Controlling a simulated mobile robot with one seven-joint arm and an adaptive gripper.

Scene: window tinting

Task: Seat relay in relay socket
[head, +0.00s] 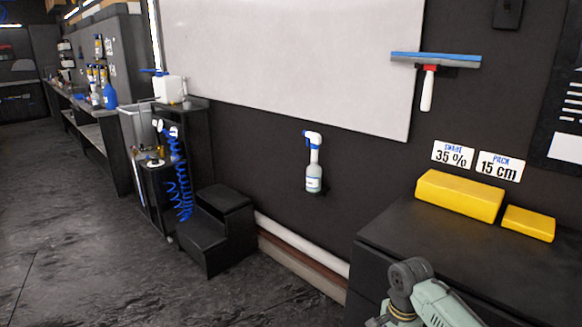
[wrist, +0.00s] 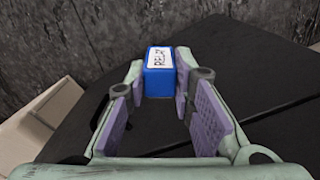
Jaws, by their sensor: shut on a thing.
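The relay (wrist: 160,78) is a small blue block with a white label reading RELAY in the wrist view. My gripper (wrist: 160,86) is shut on it, with the relay between the far ends of its purple-padded fingers. A dark flat surface (wrist: 250,60) lies behind and below the relay; I cannot tell how far apart they are. In the head view, only a pale green part of my arm shows at the bottom right; my gripper and the relay are not visible there. I make out no relay socket in either view.
A black cabinet (head: 400,232) stands at the right in the head view, with two yellow blocks (head: 459,197) (head: 528,223) on top. A black step (head: 215,232) and a stand with a blue coiled hose (head: 182,190) are left of it. Open floor (head: 75,240) lies further left.

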